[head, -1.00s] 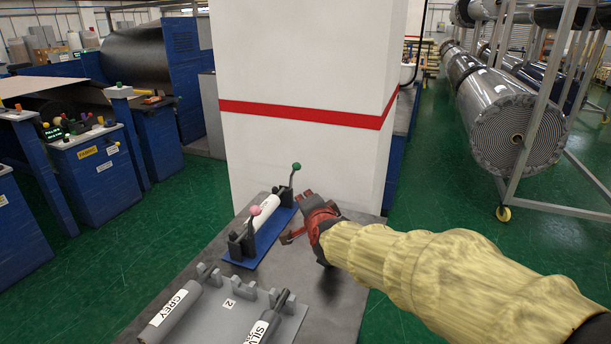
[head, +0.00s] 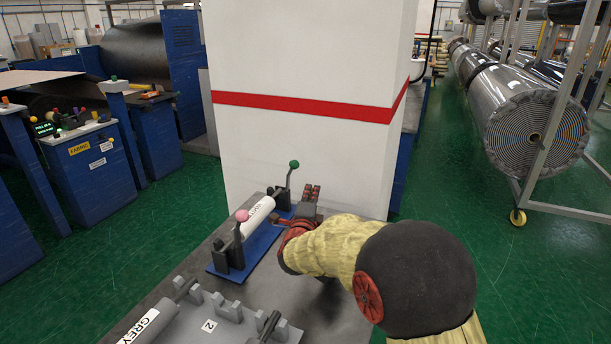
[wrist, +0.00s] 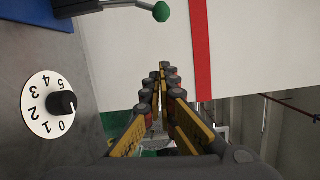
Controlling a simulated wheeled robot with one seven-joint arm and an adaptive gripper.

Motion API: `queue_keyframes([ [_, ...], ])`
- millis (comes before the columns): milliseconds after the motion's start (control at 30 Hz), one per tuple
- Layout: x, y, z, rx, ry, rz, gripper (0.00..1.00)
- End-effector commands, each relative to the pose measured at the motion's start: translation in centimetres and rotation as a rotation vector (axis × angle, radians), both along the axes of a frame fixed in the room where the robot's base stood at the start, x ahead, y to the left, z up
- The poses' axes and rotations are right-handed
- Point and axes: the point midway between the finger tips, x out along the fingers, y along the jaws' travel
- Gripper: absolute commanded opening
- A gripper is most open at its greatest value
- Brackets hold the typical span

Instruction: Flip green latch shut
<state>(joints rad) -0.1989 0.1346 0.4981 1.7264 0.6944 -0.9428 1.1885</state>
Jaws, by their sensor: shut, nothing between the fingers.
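The green latch is a dark lever with a green ball knob (head: 294,164), standing up at the far end of the blue fixture (head: 222,263). The knob also shows at the top of the wrist view (wrist: 161,12), with its lever running left from it. A white roll (head: 257,217) lies in the fixture. A lever with a pink knob (head: 242,215) stands at the near end. My gripper (head: 312,190) is just right of the green latch, apart from it in the wrist view. Its fingers (wrist: 160,68) are closed together with nothing between them.
A numbered dial (wrist: 48,104) is on the grey bench beside the fixture. A grey rack (head: 225,310) with grey rolls is at the near left. A white pillar (head: 305,130) with a red band stands right behind the bench.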

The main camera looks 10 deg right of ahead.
Motion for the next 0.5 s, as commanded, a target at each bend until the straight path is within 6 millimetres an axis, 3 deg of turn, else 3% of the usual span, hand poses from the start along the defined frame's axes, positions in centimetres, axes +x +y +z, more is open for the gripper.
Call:
queue_keyframes([
  [167,1.2,-0.5,0.0,-0.001,0.001,-0.001,0.00],
  [500,7.0,-2.6,0.0,-0.001,0.001,-0.001,0.00],
])
